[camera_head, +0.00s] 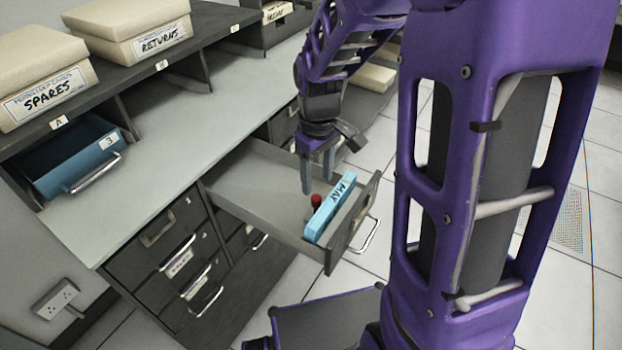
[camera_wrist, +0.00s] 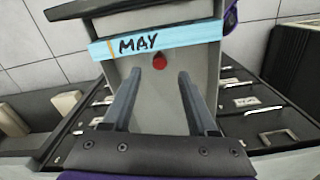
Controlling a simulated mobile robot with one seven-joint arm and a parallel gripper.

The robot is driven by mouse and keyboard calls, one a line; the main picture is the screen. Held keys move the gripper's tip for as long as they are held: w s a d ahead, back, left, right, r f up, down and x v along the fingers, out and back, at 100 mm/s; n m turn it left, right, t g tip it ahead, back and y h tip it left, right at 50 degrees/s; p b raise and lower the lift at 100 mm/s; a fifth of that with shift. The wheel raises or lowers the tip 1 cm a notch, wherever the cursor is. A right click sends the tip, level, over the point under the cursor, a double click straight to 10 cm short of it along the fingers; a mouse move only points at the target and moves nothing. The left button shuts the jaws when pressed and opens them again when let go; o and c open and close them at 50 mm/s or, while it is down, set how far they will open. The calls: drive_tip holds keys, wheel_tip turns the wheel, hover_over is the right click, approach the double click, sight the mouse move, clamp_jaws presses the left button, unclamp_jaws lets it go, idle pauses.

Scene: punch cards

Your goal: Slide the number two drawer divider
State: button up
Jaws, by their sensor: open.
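An open grey drawer (camera_head: 240,185) sticks out from the cabinet in the head view, and its inside (camera_wrist: 148,88) fills the middle of the wrist view. A light blue block marked MAY (camera_head: 330,207) stands across the drawer near its front panel; it also shows in the wrist view (camera_wrist: 185,37). A red knob (camera_head: 316,201) sits beside the blue block on its inner side, and it shows in the wrist view (camera_wrist: 159,61). My gripper (camera_head: 318,180) is open and empty above the drawer. In the wrist view its fingers (camera_wrist: 155,82) point toward the knob, apart from it. No number two is visible.
A blue tray marked 3 (camera_head: 75,165) sits in the shelf at left. Boxes marked SPARES (camera_head: 45,90) and RETURNS (camera_head: 155,40) stand on top. The grey counter (camera_head: 190,120) is clear. Closed drawers (camera_head: 165,235) with handles line the cabinet front.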

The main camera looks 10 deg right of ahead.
sight(317, 197)
wheel_tip(317, 197, down, 5)
drive_tip(key=shift+f+b, duration=0.15)
drive_tip(key=shift+b, duration=0.3)
clamp_jaws()
idle(1.2)
